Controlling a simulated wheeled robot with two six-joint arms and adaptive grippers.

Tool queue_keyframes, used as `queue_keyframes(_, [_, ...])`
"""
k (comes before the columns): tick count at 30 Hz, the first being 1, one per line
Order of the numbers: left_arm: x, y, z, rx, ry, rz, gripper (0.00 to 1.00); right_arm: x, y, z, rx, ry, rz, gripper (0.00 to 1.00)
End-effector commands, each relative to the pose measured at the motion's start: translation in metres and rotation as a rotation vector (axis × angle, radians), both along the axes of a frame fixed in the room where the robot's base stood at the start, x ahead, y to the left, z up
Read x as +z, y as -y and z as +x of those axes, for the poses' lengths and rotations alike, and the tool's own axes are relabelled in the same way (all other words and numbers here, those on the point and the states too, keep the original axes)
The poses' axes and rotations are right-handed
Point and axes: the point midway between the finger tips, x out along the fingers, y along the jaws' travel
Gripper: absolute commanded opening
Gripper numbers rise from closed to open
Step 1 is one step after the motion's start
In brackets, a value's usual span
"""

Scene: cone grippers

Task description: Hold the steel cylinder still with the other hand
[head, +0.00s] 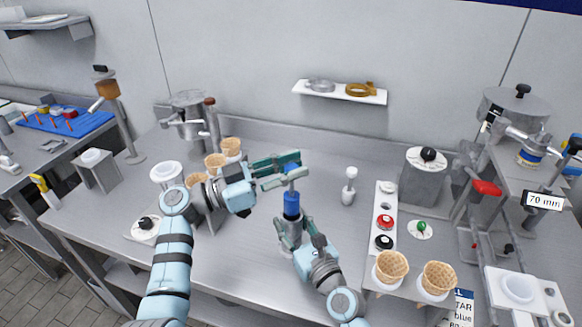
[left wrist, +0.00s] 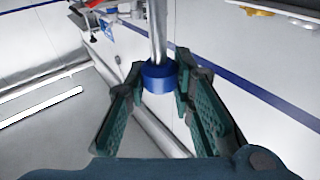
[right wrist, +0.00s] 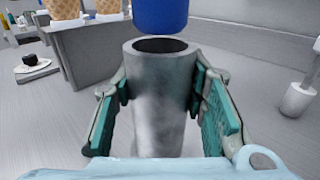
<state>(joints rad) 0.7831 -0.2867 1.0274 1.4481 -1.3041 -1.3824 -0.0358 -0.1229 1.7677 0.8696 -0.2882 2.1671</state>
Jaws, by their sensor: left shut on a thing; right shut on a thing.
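The steel cylinder (right wrist: 158,110) stands upright with its open mouth up in the right wrist view. My right gripper (head: 291,240) is shut on it, one finger on each side. A plunger with a blue head (head: 291,204) hangs just above the mouth, roughly in line with it; its blue head also shows at the top of the right wrist view (right wrist: 160,14). In the left wrist view, the plunger's rod and blue part (left wrist: 158,76) show between the fingers.
Cones in a holder (head: 216,162) stand left of my left gripper. More cones (head: 438,277) stand at the right front. A white-and-steel tool (head: 349,188) stands right of the cylinder. A strip with coloured knobs (head: 385,222) lies further right. Bare counter lies behind the grippers.

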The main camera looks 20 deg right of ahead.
Motion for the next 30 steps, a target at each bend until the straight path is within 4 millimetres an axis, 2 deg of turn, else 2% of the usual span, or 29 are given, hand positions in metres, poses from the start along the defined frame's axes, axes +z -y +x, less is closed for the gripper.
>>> queue_keyframes(30, [-0.018,0.000,0.000,0.000,0.000,0.000,0.00,0.000,0.000,0.000,0.000,0.000,0.000,0.00])
